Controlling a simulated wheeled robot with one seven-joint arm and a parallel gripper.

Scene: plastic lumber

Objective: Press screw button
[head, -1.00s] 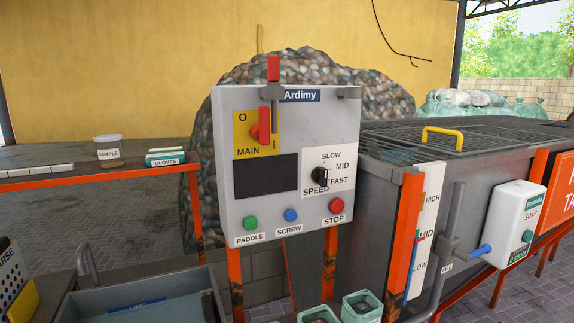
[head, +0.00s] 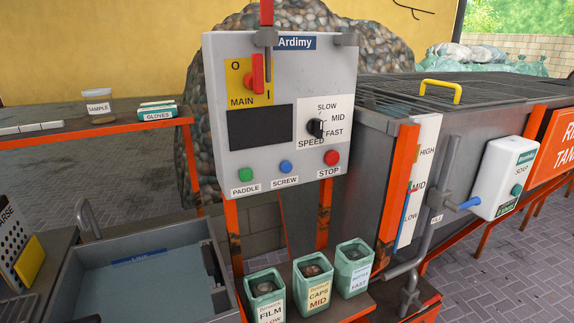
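The blue screw button (head: 286,167) is on the lower part of the grey Ardimy control panel (head: 222,160) in the head view, above a label reading SCREW. The green paddle button (head: 245,174) is to its left and the red stop button (head: 331,158) to its right. The red main switch handle (head: 257,74) sits on a yellow plate at the panel's upper left. The speed knob (head: 315,127) is at the right, by the SLOW, MID and FAST marks. The display (head: 260,128) is dark. My gripper is not in view.
Three labelled bins, film (head: 265,291), caps (head: 313,279) and bottle (head: 353,265), stand below the panel. A water-filled sink (head: 75,303) is at lower left. A grey tank with a grate and yellow handle (head: 441,87) is at right. The space before the panel looks clear.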

